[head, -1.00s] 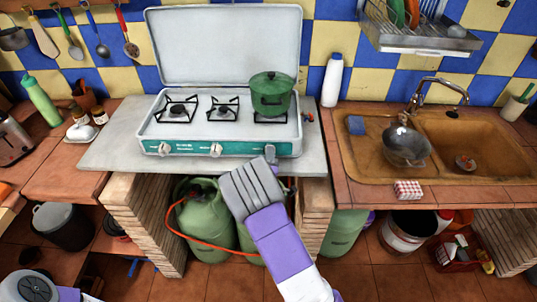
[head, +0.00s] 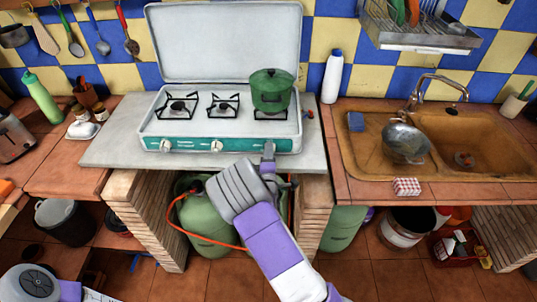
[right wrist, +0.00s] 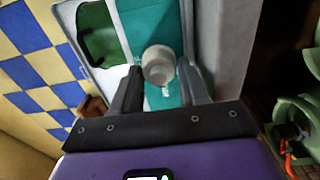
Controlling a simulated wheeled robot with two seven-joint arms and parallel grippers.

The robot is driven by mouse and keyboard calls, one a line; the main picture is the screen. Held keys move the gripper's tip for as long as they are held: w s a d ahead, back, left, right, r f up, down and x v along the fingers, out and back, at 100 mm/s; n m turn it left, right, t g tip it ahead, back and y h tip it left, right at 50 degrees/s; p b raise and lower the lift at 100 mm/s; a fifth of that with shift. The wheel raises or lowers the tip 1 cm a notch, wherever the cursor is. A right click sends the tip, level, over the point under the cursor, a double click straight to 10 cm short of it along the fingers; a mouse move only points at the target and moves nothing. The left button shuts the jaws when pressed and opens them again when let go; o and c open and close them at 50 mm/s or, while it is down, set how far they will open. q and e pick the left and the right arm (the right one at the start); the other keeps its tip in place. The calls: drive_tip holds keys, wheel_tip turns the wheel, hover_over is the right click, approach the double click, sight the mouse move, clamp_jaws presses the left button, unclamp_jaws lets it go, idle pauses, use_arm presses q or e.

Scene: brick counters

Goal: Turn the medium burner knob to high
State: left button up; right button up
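A white camping stove with a teal front panel (head: 240,145) stands on the grey counter slab. Its left knob (head: 165,146) and middle knob (head: 216,146) show clearly; the right knob is hidden behind my right gripper (head: 270,158) in the head view. In the right wrist view a pale round knob (right wrist: 158,65) sits between the spread fingers of my right gripper (right wrist: 160,80). The fingers look apart, with small gaps beside the knob; I cannot tell whether either touches it. My left gripper is not in view; only part of my left arm shows at lower left.
A green pot (head: 271,91) sits on the right burner, above the right knob. The stove lid (head: 225,43) stands open behind. A sink (head: 455,140) is at right. A green gas cylinder (head: 205,225) with an orange hose stands under the slab.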

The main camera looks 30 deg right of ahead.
drive_tip(key=o, duration=0.3)
drive_tip(key=v, duration=0.7)
drive_tip(key=shift+s+a, duration=0.1)
drive_tip(key=shift+s, duration=0.2)
drive_tip(key=s+a+f+m+g+y, duration=0.2)
drive_tip(key=s+f+m+g+y, duration=0.15)
drive_tip(key=f, duration=0.65)
drive_tip(key=s+a+f+m+g+y, duration=0.25)
drive_tip(key=s+f+g, duration=0.2)
drive_tip(key=f, duration=0.45)
drive_tip(key=s+a+f+m+g+y, duration=0.2)
drive_tip(key=s+a, duration=0.3)
drive_tip(key=s+a+f+m+g+y, duration=0.1)
drive_tip(key=s+a+m+g+y, duration=0.1)
drive_tip(key=s+a, duration=0.3)
drive_tip(key=s+a+f+m+g+y, duration=0.2)
drive_tip(key=s+a+m+y, duration=0.1)
drive_tip(key=s+a+m, duration=0.1)
drive_tip(key=shift+s+a+f+g+y, duration=0.2)
drive_tip(key=shift+s+a, duration=0.15)
drive_tip(key=shift+a, duration=0.15)
drive_tip(key=shift+s+a+f+g+y, duration=0.1)
drive_tip(key=shift+s+a+f+y, duration=0.1)
drive_tip(key=shift+s+a, duration=0.25)
